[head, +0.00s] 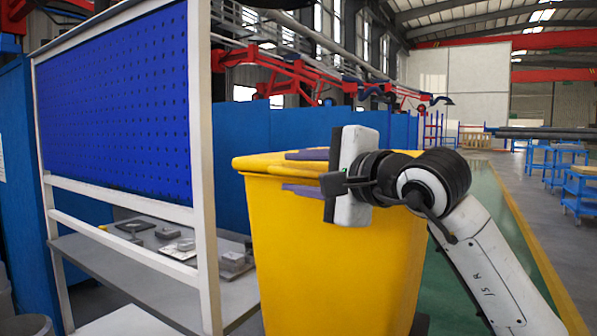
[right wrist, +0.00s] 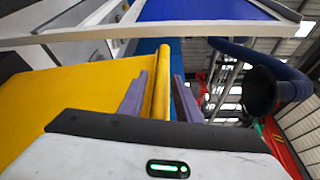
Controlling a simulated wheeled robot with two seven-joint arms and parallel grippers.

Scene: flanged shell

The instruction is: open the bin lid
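The yellow bin (head: 330,255) stands upright in the middle of the head view. Its yellow lid (head: 262,161) lies flat across the top and looks closed. My right gripper (head: 290,171) is at the bin's upper edge, with one purple-grey finger at lid height and the other lower. In the right wrist view, the fingers of my right gripper (right wrist: 158,97) are apart, with the yellow rim edge (right wrist: 161,80) between them. I cannot tell whether either finger touches it. The gripper body hides part of the lid and rim. My left gripper is in neither view.
A workbench with a blue pegboard (head: 120,105) stands close on the left of the bin. Small metal parts lie on its grey shelf (head: 120,265). Blue panels (head: 285,130) stand behind the bin. Blue carts (head: 580,190) are far right; the floor between is clear.

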